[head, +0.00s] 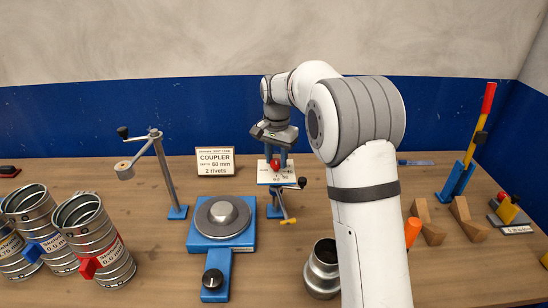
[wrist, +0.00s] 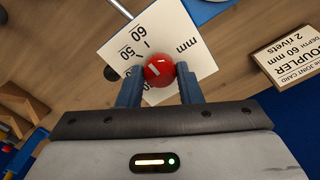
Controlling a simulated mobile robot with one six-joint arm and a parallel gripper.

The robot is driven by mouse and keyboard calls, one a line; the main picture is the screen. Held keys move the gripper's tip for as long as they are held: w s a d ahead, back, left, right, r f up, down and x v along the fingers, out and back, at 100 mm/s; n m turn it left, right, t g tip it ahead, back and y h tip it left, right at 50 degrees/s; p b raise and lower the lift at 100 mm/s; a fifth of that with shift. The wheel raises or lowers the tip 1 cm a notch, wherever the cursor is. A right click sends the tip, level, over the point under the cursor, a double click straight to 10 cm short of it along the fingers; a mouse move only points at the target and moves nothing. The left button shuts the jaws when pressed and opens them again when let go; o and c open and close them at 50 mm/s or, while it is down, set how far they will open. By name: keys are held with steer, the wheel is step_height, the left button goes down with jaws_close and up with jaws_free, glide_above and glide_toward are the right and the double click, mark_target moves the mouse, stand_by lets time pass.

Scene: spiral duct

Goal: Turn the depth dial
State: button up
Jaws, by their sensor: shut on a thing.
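The depth dial is a red round knob (head: 275,166) on a white scale plate (head: 263,180) in the middle of the table. In the wrist view the dial (wrist: 159,70) sits between the two blue fingers of my gripper (wrist: 160,74), which are shut on its sides. A short white mark shows on the dial's left side. The scale plate (wrist: 188,28) carries the numbers 50 and 60 and "mm". Part of the scale is hidden by the dial and fingers, so the exact setting cannot be told. In the head view my gripper (head: 275,158) is over the dial.
A card (head: 215,161) reads "COUPLER", 60 mm, 2 rivets. A crank stand (head: 165,175) and a blue turntable fixture (head: 220,245) stand to the left. Silver ducts (head: 95,240) are at the far left. A metal coupler (head: 322,270) stands near my arm.

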mark_target(276, 161)
steer(key=o, duration=1)
steer(key=shift+s, duration=0.1)
steer(key=shift+r, duration=0.25)
step_height(276, 161, up, 7)
steer(key=shift+r+b, duration=0.1)
steer(key=shift+b, duration=0.4)
